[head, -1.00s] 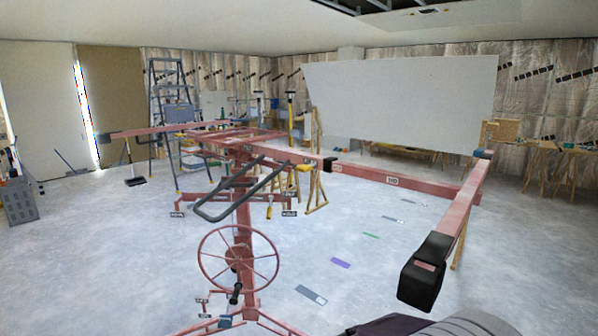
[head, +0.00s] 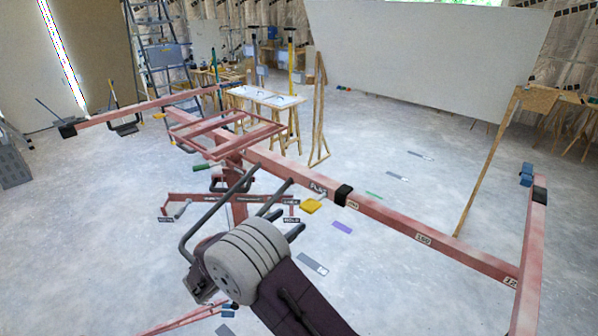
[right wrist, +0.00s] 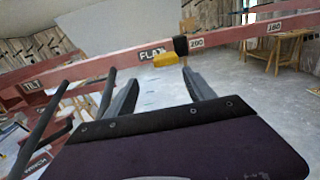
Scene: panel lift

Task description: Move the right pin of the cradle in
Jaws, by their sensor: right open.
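The red cradle (head: 400,228) of the panel lift spans the head view, with a long bar running to the lower right. A yellow-handled pin (head: 311,206) sits at the bar near the "FLAT" label and a black sleeve (head: 343,195). My right gripper (head: 289,221) is open and empty, just left of and below the yellow pin in the head view. In the right wrist view, the yellow pin (right wrist: 166,60) appears just beyond and between the open fingertips (right wrist: 161,77). They look apart from it, though the exact gap is unclear. My left gripper is not in view.
Dark bent handlebars (head: 215,215) of the lift stand close beside my right wrist. A large white panel (head: 420,70) stands behind. A ladder (head: 160,50) and work tables are at the back. Open floor (head: 400,290) lies below the bar.

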